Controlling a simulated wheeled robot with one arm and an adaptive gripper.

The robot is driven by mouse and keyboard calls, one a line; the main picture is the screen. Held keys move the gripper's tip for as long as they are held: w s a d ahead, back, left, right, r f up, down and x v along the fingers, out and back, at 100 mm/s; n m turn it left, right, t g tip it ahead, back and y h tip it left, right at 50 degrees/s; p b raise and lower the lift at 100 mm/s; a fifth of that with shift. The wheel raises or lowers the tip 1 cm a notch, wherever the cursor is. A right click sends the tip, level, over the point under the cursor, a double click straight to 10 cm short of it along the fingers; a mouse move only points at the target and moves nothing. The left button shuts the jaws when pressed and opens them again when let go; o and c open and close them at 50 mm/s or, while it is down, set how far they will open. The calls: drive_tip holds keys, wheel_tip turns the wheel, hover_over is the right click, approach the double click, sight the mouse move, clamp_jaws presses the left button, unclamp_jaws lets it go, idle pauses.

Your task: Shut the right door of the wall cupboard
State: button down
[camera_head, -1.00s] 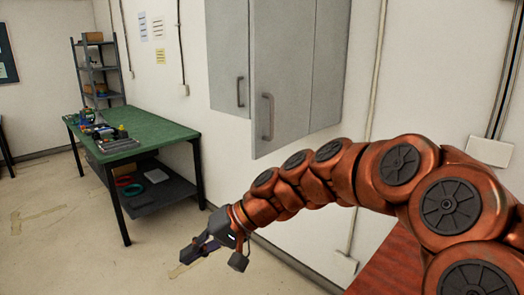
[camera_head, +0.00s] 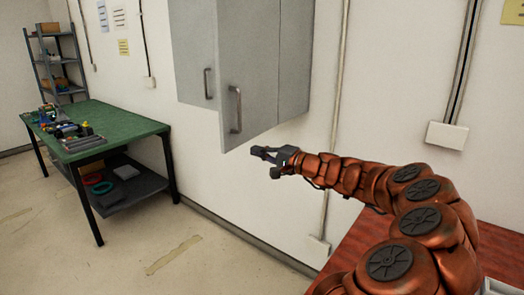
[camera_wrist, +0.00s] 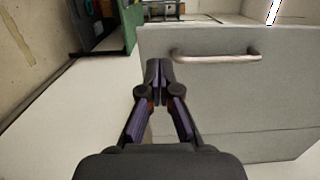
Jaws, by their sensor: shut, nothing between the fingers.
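The grey wall cupboard (camera_head: 293,62) hangs on the white wall. Its right door (camera_head: 250,65) is partly open, its free left edge swung out from the wall. Its bar handle (camera_head: 235,110) is near that edge. The left door (camera_head: 192,45) looks shut. My gripper (camera_head: 256,153) is shut and empty, just below the right door's bottom edge in the head view. In the wrist view my shut fingertips (camera_wrist: 158,65) overlap the door's bottom edge, with the door's outer face (camera_wrist: 225,95) and handle (camera_wrist: 215,53) beyond. I cannot tell whether they touch.
A green-topped workbench (camera_head: 120,127) with small items stands at left, with a metal shelf unit (camera_head: 62,65) behind it. A reddish-brown surface (camera_head: 350,255) lies below my arm at right. The floor (camera_head: 185,235) before the cupboard looks clear.

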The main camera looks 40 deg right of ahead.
sight(225, 143)
drive_tip(key=p+x, duration=0.3)
drive_tip(key=x, duration=0.7)
drive_tip(key=shift+w+f+p, duration=0.1)
drive_tip(key=shift+p, duration=0.25)
drive_tip(key=shift+w+a, duration=0.1)
drive_tip(key=shift+w, duration=0.05)
